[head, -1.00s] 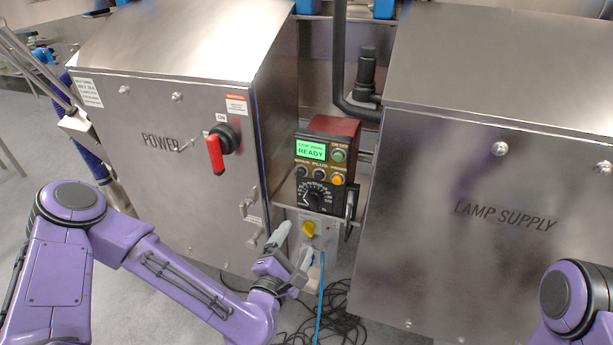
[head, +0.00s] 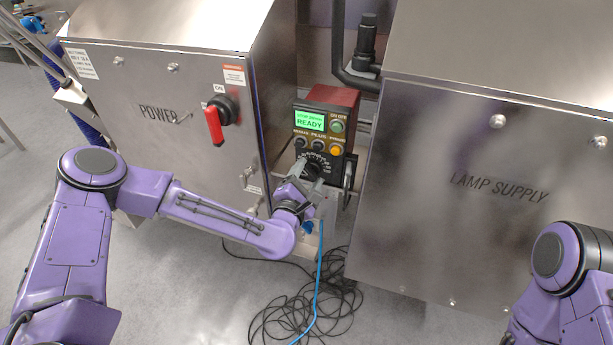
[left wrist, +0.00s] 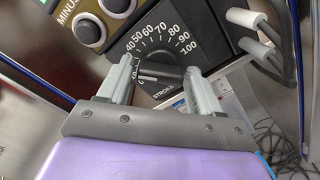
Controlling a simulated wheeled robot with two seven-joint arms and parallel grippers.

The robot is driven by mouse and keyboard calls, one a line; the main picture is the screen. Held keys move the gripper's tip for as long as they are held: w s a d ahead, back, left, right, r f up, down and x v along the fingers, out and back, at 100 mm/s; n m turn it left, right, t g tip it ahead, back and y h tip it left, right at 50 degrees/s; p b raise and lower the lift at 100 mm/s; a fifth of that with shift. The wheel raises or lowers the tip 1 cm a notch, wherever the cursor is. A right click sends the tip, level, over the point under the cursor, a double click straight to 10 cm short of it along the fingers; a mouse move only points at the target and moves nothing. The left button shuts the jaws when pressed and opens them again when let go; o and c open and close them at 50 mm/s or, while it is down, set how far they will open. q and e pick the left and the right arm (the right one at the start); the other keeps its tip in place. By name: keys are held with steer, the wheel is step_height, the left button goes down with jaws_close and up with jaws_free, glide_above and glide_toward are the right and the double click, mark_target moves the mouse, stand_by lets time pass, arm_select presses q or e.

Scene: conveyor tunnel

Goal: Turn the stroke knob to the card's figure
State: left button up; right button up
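The stroke knob (head: 313,169) is a black dial low on the front of the control box (head: 352,118), whose green screen (head: 310,121) reads READY. In the left wrist view the knob (left wrist: 160,69) shows a bar lying roughly across the picture, inside a white scale with 40 to 100 readable; lower figures are partly hidden by a finger. My left gripper (head: 306,183) is at the dial, its grey fingers (left wrist: 160,76) apart, one on each side of the knob. I cannot tell whether they touch it. I see no readable card. My right gripper is out of view.
The POWER cabinet (head: 160,150) with a red handle (head: 214,125) stands left, the LAMP SUPPLY cabinet (head: 480,200) right. Buttons sit just above the dial. A dark cable loop (head: 349,172) hangs at the box's right side. Black cables (head: 310,300) and a blue cable (head: 320,270) lie below.

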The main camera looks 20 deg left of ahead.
arm_select(q)
steer(key=c, duration=0.6)
steer(key=shift+m, duration=0.3)
steer(key=m, duration=0.5)
steer(key=shift+m, duration=0.3)
steer(key=m, duration=0.5)
steer(key=shift+m, duration=0.4)
steer(key=o, duration=1)
